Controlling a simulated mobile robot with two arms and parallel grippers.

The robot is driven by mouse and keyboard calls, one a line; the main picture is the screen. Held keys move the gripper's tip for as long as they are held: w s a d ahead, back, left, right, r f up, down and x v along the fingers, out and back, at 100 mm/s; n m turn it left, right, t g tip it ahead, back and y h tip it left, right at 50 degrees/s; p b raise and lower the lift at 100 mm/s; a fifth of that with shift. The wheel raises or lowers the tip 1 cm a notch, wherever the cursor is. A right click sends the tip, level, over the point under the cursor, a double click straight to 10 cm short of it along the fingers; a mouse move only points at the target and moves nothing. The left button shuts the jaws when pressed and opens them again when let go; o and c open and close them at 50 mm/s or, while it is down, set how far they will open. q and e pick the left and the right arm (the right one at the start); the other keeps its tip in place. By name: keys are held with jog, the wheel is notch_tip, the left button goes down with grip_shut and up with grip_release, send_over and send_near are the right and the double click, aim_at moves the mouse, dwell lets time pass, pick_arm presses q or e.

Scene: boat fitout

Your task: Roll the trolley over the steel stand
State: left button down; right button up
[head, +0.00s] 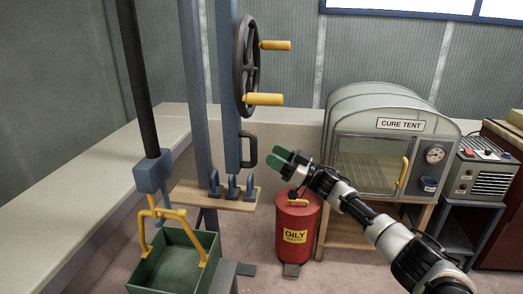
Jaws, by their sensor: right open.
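A dark vertical bar (138,80) ends in a blue block (152,173). Below the block, a yellow bail (161,213) spans a green open box (150,277). A blue upright (229,60) beside it bears a black handwheel (246,65) with yellow grips, and a black D-shaped handle (252,149) lower down. My right gripper (277,158) is open, its green-tipped fingers just right of the D-shaped handle; contact cannot be told. No part is clearly recognizable as the trolley. A grey metal surface (226,277) shows at the bottom edge; whether it is the steel stand cannot be told. My left gripper is out of view.
A wooden board (180,193) with blue hooks sits below the handle. A red oily-waste can (296,233) stands beneath my right gripper. The cure tent (400,125) and a grey machine on a dark stand (453,228) are to the right. A pale ledge (55,200) runs left.

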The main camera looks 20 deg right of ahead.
jog(key=shift+v, duration=1.7)
